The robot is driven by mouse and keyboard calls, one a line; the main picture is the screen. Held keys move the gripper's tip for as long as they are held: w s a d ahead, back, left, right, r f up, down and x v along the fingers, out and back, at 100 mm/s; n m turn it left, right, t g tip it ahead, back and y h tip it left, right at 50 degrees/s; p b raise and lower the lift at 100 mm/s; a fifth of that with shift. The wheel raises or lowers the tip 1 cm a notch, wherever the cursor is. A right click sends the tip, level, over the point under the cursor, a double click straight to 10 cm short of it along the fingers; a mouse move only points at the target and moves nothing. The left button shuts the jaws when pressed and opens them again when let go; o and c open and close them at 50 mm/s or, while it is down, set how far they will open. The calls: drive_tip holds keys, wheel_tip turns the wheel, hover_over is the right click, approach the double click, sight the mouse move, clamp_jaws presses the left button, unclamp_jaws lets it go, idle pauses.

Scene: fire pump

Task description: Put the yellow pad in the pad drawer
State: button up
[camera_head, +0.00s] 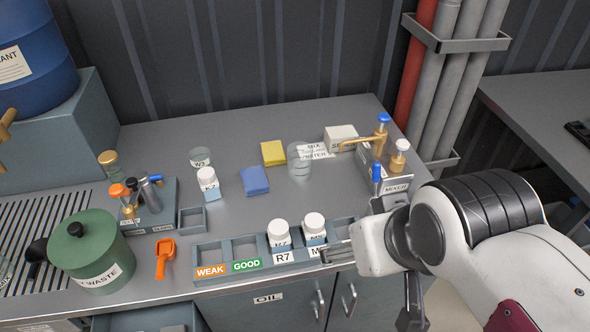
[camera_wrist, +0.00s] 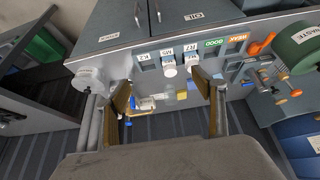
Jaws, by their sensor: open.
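The yellow pad (camera_head: 273,152) lies flat on the grey worktop, behind the blue pad (camera_head: 254,180) and left of a clear glass beaker. A small yellow patch, probably this pad, shows between my fingers in the wrist view (camera_wrist: 182,95). My gripper (camera_wrist: 160,92) is open and empty, its two fingers wide apart. In the head view my gripper (camera_head: 336,254) is at the front edge, right of the white-capped bottles and well short of the yellow pad. An open drawer (camera_head: 150,318) shows partly below the worktop at front left; no pad label is readable on it.
A front rack labelled WEAK (camera_head: 210,271) and GOOD holds two white-capped bottles (camera_head: 279,234). Bottle K7 (camera_head: 209,184) stands behind it. The mixer (camera_head: 390,180) is at right. The green waste pot (camera_head: 90,250) and orange scoop (camera_head: 165,257) are at left.

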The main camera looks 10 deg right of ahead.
drive_tip(key=w+a+r+m, duration=0.1)
drive_tip(key=w, duration=1.1)
drive_tip(key=w+a+r, duration=0.1)
drive_tip(key=w+r, duration=0.1)
drive_tip(key=w, duration=0.9)
drive_tip(key=w+a+f, duration=0.2)
drive_tip(key=w+f, duration=0.5)
drive_tip(key=w, duration=0.4)
drive_tip(key=w+a+f+m+h, duration=0.1)
drive_tip(key=w+a+f, duration=0.1)
drive_tip(key=w+f, duration=0.4)
drive_tip(key=shift+w+a+f+g, duration=0.4)
drive_tip(key=shift+w, duration=2)
hover_over(273, 150)
drive_tip(key=s, duration=0.3)
drive_tip(key=shift+w+a+f, duration=0.1)
drive_tip(key=shift+f, duration=1.45)
drive_tip(key=shift+w+a+f, duration=0.1)
drive_tip(key=shift+f, duration=1.45)
drive_tip(key=shift+f, duration=0.15)
drive_tip(key=shift+x, duration=2.45)
